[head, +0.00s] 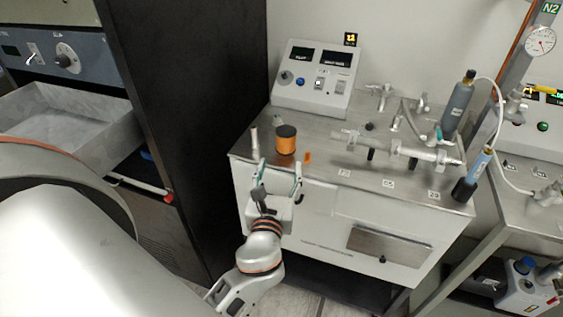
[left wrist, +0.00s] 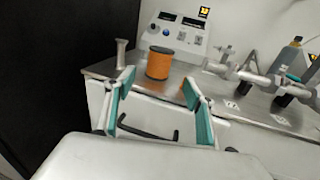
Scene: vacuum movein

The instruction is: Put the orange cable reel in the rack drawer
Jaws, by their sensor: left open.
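The orange cable reel (head: 286,141), a spool with dark ends, stands upright on the steel top of the white bench. It also shows in the left wrist view (left wrist: 159,63), beyond and between the fingertips. My left gripper (head: 276,170) is open and empty in front of the bench's front edge, apart from the reel; its teal-padded fingers (left wrist: 158,90) show in the left wrist view. The rack drawer (head: 100,106), an open grey tray, is pulled out of the black rack at the left. Its visible floor looks empty. My right gripper is not in view.
A small metal fitting (head: 254,140) stands just left of the reel, and a small orange piece (head: 308,157) lies right of it. Metal valves and pipes (head: 398,150) fill the bench's right part. The black rack side (head: 190,110) rises between drawer and bench.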

